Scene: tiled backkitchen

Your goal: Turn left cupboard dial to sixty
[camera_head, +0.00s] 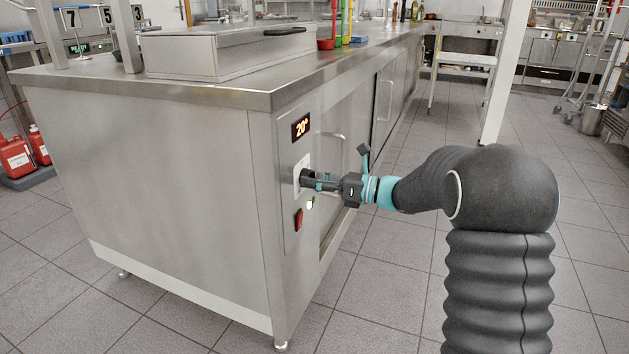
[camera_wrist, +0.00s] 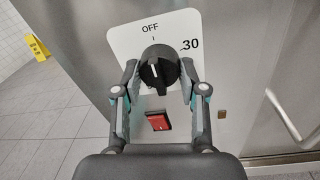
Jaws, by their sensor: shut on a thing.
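The black dial (camera_wrist: 158,66) sits on a white plate (camera_wrist: 125,38) marked OFF at the top and 30 to its right. In the head view my gripper (camera_head: 308,181) reaches from the right to the cupboard's end panel and hides most of the dial. The display (camera_head: 301,127) above reads 20°. Any mark for sixty is not visible.
A red switch (camera_head: 299,219) sits just below the dial, also in the wrist view (camera_wrist: 158,121). The steel counter top (camera_head: 250,95) overhangs above. Tiled floor to the right is open.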

